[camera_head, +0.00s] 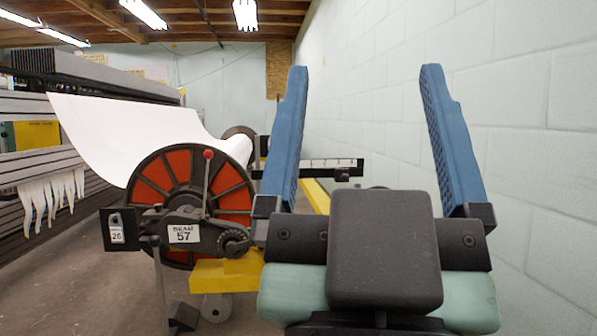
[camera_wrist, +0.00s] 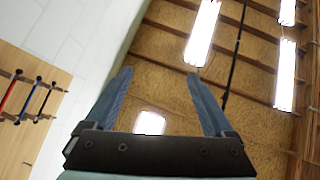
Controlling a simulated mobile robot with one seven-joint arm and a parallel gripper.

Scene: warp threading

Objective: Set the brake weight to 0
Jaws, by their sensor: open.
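A scale bar (camera_head: 318,163) with a white marked face sticks out to the right behind the large beam wheel in the head view. A small dark block (camera_head: 342,175) hangs under it near its right end; it may be the brake weight, but I cannot tell for sure. The left part of the bar is hidden behind my left finger. My gripper (camera_head: 364,69) is open and empty, its two blue fingers pointing up in the foreground. In the wrist view my gripper (camera_wrist: 159,73) points toward the ceiling, with nothing between the fingers.
The orange and black beam wheel (camera_head: 168,180) carries a "BEAM 57" plate (camera_head: 184,234) and a red-knobbed lever (camera_head: 207,172). A white warp sheet (camera_head: 125,128) runs to the left. A yellow block (camera_head: 227,272) sits low in front. A pale block wall (camera_head: 520,110) stands close on the right.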

